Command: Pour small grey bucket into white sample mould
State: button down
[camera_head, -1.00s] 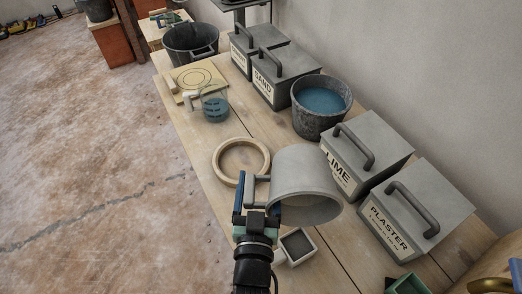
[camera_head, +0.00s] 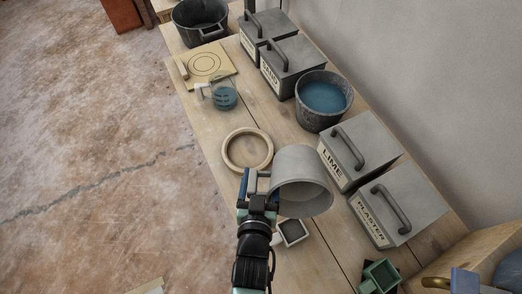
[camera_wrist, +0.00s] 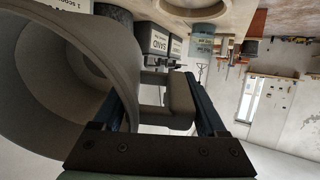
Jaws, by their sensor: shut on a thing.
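The small grey bucket (camera_head: 300,165) is tilted on its side in the air above the workbench, its mouth facing toward the lower right. My gripper (camera_head: 258,184) is shut on its handle at the bucket's left side. In the wrist view the bucket (camera_wrist: 75,40) fills the left, and its handle (camera_wrist: 178,103) sits between the two fingers. The part of its inside that shows looks bare. The white sample mould (camera_head: 304,238), a small square open box, stands on the bench just below the bucket's mouth in the head view. Its inside looks dark grey; I cannot tell its contents.
A wooden ring (camera_head: 228,158) lies left of the bucket. LIME (camera_head: 352,150) and PLASTER (camera_head: 400,205) boxes stand to the right, with a bucket of blue liquid (camera_head: 324,97) behind. A green tray (camera_head: 378,277) is at the front right. A clear jug (camera_head: 222,97) stands farther back.

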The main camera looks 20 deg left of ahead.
jog(key=shift+w+a+r+g+h+p, duration=0.1)
jog(key=shift+w+r+g+h+p, duration=0.35)
jog(key=shift+p, duration=1)
jog(key=shift+w+a+r+g+h+p, duration=0.15)
jog(key=shift+r+g+p, duration=0.45)
jog(key=shift+p, duration=0.85)
jog(key=g+p, duration=0.2)
jog(key=g+h+p, duration=0.1)
jog(key=g+p, duration=0.1)
jog(key=p, duration=0.1)
jog(key=shift+w+f+p, duration=0.15)
jog(key=shift+f+p, duration=0.15)
jog(key=shift+f, duration=0.05)
jog(key=shift+f+g+h+p, duration=0.35)
jog(key=shift+g+h+p, duration=0.35)
jog(key=shift+g, duration=0.45)
jog(key=f+g, duration=0.1)
jog(key=s+f+g+h, duration=0.1)
jog(key=g, duration=0.1)
jog(key=s+f+g+b, duration=0.1)
jog(key=shift+d+g+h, duration=0.3)
jog(key=shift+d, duration=0.1)
